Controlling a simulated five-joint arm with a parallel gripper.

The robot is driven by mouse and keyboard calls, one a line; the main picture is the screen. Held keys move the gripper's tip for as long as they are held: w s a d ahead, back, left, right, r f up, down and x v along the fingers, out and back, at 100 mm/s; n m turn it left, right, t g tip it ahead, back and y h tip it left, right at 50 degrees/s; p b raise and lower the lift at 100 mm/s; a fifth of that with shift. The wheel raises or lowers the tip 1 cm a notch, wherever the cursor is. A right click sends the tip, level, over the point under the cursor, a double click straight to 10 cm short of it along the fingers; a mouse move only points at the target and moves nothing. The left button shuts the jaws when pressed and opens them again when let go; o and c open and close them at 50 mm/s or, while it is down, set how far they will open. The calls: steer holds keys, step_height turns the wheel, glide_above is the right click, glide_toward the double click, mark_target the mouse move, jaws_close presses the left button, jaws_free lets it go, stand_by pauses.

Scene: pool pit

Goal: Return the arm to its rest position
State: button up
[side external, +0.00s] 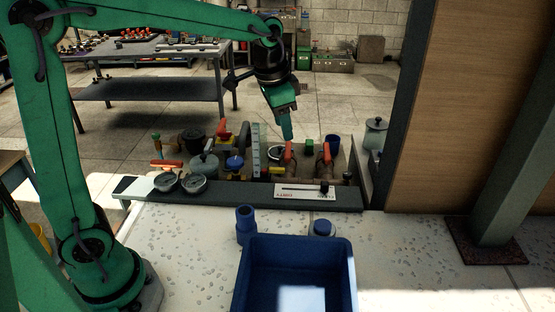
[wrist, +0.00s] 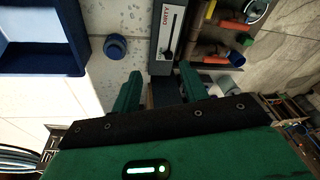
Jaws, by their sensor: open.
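My gripper (side external: 286,133) hangs from my green arm, fingers pointing down, above the pit of pipes and valves. In the side view its tip shows just above an orange-handled valve (side external: 290,151); I cannot tell the exact gap. In the wrist view my gripper (wrist: 159,80) shows two green fingers spread apart with nothing between them. The white slider panel (side external: 300,191) lies on the dark ledge in front of the pit; it also shows beyond the fingers in the wrist view (wrist: 170,22).
A blue bin (side external: 246,280) stands on the pale speckled floor in front. A blue cylinder (side external: 245,222) and a blue round piece (side external: 322,228) are beside it. A wooden panel (side external: 465,100) and green post (side external: 512,170) stand right.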

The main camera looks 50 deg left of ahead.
steer(key=s+a+n+t, duration=0.2)
steer(key=s+n, duration=0.3)
steer(key=s, duration=1.5)
steer(key=shift+s+a+f+t, duration=0.2)
steer(key=shift+f+t, duration=0.05)
steer(key=shift+t, duration=0.25)
